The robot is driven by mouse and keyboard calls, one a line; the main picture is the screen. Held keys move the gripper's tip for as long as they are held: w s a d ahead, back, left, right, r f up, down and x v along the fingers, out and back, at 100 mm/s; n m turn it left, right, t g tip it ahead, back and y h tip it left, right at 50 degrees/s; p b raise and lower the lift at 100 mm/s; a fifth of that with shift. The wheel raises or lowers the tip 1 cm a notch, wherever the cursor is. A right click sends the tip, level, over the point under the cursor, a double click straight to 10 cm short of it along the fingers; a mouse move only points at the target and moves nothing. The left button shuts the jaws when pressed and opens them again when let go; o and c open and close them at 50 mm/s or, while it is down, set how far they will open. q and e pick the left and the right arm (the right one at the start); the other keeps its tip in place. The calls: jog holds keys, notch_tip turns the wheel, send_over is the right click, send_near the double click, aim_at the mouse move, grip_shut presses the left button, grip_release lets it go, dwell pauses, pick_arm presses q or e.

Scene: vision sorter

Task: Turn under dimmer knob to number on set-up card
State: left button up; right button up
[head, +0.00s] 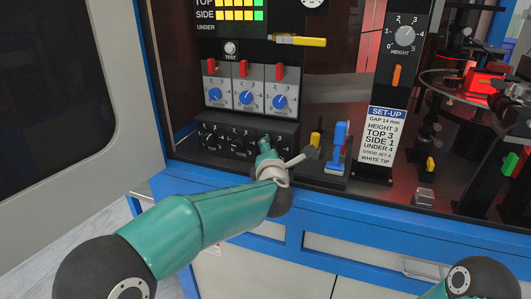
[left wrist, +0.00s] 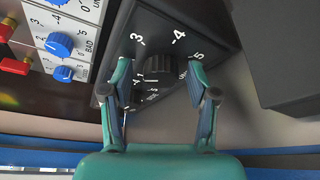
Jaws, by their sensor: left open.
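The set-up card (head: 380,135) stands right of centre in the head view and reads UNDER 4. The black dimmer box (head: 222,148) carries a row of black knobs with white numbers. Its rightmost knob is mostly hidden behind my left gripper (head: 267,144). In the left wrist view this black knob (left wrist: 158,66) sits between the two open fingers of my left gripper (left wrist: 160,85), with a visible gap on each side. White numbers 3, 4 and 5 show around it; its pointer direction is unclear. My right gripper is not in view.
Blue knobs (head: 246,97) and red switches (head: 245,72) sit above the dimmer box. A blue-handled part (head: 340,138) and a yellow piece (head: 315,138) stand to its right. The indicator panel (head: 240,12) shows lit TOP and SIDE rows; the UNDER row looks unlit.

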pick_arm(q)
jog(key=s+r, duration=0.2)
jog(key=s, duration=0.9)
jog(key=shift+s+d, duration=0.15)
jog(key=shift+s, duration=0.25)
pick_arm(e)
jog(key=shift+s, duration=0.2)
pick_arm(q)
jog(key=shift+f, duration=0.1)
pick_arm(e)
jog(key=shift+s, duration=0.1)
